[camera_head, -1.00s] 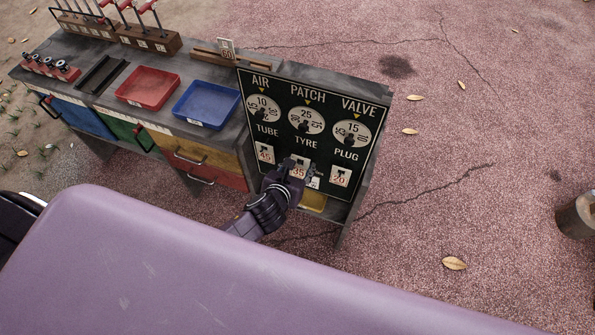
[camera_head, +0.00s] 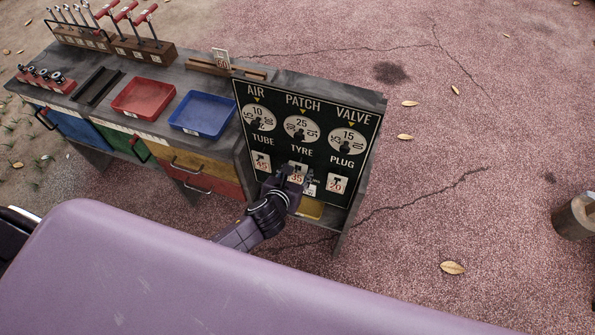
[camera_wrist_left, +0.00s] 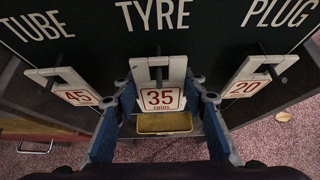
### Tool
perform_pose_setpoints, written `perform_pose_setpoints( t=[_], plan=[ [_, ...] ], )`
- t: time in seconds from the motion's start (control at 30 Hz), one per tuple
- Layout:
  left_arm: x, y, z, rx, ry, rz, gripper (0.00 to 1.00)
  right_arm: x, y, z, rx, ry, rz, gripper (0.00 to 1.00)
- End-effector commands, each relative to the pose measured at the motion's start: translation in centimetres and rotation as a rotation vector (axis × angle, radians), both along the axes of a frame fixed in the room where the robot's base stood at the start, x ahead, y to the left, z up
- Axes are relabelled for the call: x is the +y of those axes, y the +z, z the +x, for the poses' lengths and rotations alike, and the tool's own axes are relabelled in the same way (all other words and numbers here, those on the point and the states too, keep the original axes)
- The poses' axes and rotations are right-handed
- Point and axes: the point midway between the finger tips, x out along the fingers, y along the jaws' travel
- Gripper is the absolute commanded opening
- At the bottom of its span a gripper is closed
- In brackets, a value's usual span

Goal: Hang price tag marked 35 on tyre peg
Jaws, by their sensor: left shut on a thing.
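The white price tag marked 35 (camera_wrist_left: 160,98) is held between the fingers of my left gripper (camera_wrist_left: 166,92). It is in front of the dark board under the word TYRE, and its slotted top overlaps the dark tyre peg (camera_wrist_left: 158,73). I cannot tell whether the peg passes through the slot. In the head view my left gripper (camera_head: 296,180) covers part of the tag (camera_head: 297,178). The tag marked 45 (camera_wrist_left: 76,95) hangs under TUBE, and the tag marked 20 (camera_wrist_left: 245,88) under PLUG. My right gripper is not in view.
The board (camera_head: 320,100) has round dials above the tags. A yellow tray (camera_wrist_left: 165,123) sits below the 35 tag. A red tray (camera_head: 143,98) and a blue tray (camera_head: 203,114) stand on the cart top, with a tag marked 50 (camera_head: 221,61) in a wooden rail behind.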

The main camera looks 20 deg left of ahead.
Motion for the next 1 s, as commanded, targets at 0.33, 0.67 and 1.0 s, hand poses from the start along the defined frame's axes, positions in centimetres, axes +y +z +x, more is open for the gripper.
perform_pose_setpoints(
  t=[0.33,0.67,1.0],
  plan=[
    [0.0,0.0,0.0,0.0,0.0,0.0,0.59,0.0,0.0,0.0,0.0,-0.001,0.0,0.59],
    [0.1,0.6,-1.0,0.0,-0.001,0.001,0.59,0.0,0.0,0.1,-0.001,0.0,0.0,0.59],
    [0.2,4.0,-6.1,0.001,-0.001,0.0,0.59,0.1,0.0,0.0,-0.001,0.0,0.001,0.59]
  ],
)
